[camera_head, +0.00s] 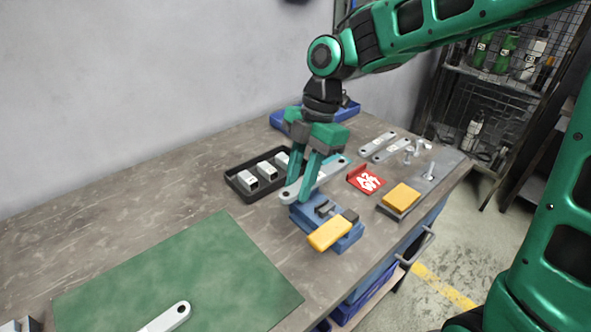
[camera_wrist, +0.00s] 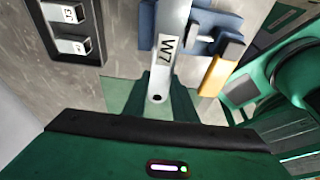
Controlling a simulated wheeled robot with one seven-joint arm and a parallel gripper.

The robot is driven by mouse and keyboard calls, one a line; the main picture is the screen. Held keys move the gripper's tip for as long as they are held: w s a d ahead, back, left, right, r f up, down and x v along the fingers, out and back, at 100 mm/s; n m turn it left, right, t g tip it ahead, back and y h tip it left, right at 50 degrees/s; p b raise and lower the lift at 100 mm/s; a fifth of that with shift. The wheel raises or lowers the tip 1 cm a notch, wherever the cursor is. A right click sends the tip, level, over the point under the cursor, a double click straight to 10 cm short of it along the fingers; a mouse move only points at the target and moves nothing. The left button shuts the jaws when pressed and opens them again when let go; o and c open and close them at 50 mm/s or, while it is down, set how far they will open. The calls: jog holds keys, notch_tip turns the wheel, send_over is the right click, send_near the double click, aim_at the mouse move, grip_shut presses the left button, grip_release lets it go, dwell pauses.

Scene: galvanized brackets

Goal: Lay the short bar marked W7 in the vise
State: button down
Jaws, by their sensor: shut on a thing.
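The short grey bar marked W7 (camera_wrist: 168,45) is held between the fingers of my gripper (camera_wrist: 166,98), with its label and one end hole showing in the wrist view. In the head view my gripper (camera_head: 299,190) points down and is shut on the bar (camera_head: 331,169), which lies slantwise across the fingers. The blue vise (camera_head: 346,240) is just in front of and below the bar, with dark jaws and a yellow block (camera_head: 329,235) at its front. In the wrist view the vise (camera_wrist: 203,46) is right of the bar. Any contact between bar and vise cannot be told.
A black tray (camera_head: 232,183) with several small marked blocks is behind left. A red marked piece (camera_head: 366,180) and a yellow block (camera_head: 401,197) are to the right. Grey bars (camera_head: 377,143) lie farther back. A green mat (camera_head: 190,275) with another bar (camera_head: 170,318) is front left.

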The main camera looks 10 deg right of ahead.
jog(key=shift+f, duration=3.35)
jog(key=c, duration=1.4)
grip_release()
jog(key=v, duration=1)
jog(key=shift+w+r, duration=0.15)
jog(key=shift+r, duration=0.15)
